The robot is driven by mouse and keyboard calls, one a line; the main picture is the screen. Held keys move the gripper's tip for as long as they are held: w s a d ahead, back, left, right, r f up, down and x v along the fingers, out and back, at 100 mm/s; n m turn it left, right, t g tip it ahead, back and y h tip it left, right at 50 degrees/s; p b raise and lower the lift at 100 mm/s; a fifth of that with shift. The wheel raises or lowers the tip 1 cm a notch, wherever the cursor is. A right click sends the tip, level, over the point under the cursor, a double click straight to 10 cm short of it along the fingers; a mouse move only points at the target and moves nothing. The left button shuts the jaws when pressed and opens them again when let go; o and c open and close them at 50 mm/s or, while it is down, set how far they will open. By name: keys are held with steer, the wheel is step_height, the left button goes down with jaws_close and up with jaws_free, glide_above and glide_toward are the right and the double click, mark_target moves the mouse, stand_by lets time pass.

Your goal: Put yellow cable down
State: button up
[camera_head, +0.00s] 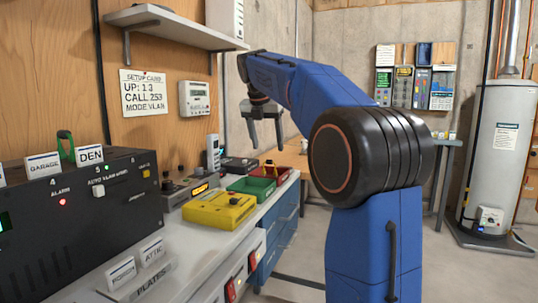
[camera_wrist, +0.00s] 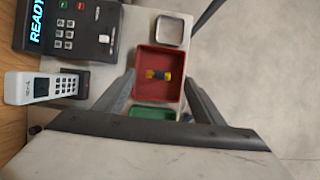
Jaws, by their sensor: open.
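A small yellow item with dark parts, which looks like the yellow cable (camera_wrist: 158,75), lies in the red tray (camera_wrist: 146,94). In the head view the yellow cable (camera_head: 269,165) shows small above the rim of the red tray (camera_head: 262,190) on the bench. My gripper (camera_head: 264,143) hangs above the bench, pointing down over the trays. In the wrist view its fingers (camera_wrist: 160,88) are spread wide on both sides of the red tray, with nothing between them. The cable is apart from both fingers.
A green tray (camera_head: 250,186) adjoins the red tray. A yellow box (camera_head: 219,211), a white handset (camera_head: 213,152) and a black panel (camera_head: 80,220) stand on the bench. A small grey tray (camera_wrist: 170,31) lies beyond the red one. A shelf (camera_head: 170,24) is above left.

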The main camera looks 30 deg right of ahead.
steer(key=shift+v, duration=3)
steer(key=shift+s, duration=0.1)
